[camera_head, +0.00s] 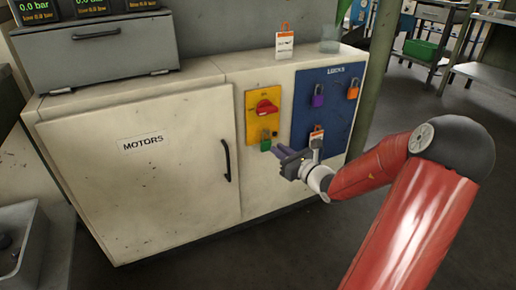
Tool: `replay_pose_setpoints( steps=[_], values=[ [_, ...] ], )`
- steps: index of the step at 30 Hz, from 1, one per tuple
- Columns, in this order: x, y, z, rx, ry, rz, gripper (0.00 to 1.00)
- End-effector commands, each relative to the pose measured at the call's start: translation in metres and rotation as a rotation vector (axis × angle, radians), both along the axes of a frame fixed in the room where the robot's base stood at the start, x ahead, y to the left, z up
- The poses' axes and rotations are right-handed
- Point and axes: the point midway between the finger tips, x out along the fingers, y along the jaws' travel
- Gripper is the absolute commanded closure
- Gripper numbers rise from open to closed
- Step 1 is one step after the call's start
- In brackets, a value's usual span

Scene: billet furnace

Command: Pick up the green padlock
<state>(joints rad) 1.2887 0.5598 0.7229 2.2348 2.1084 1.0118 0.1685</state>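The green padlock (266,142) hangs at the lower part of the yellow switch plate (261,102), below the red rotary switch (266,107). The plate is on the front of the cream cabinet. My gripper (277,149) is just right of and slightly below the green padlock, with its dark fingers pointing left toward it. The fingertips look close to the padlock, but I cannot tell whether they touch it. The fingers are small and partly overlap, so their opening is unclear.
A blue LOCKS board (329,97) holds a purple padlock (318,96) and an orange padlock (353,88). A tagged lock (316,134) is close above my wrist. The MOTORS door handle (226,160) stands out left of my gripper. A clear cup (330,39) stands on top.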

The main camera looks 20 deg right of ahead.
Motion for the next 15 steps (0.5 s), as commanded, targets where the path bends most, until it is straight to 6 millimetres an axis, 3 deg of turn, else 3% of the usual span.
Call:
replay_pose_setpoints(
  steps=[2,15],
  values=[
    [0.005,-0.005,-0.002,0.020,-0.002,-0.018,0.86],
    [0.060,0.013,-0.006,0.019,-0.003,-0.016,0.86]
  ],
)
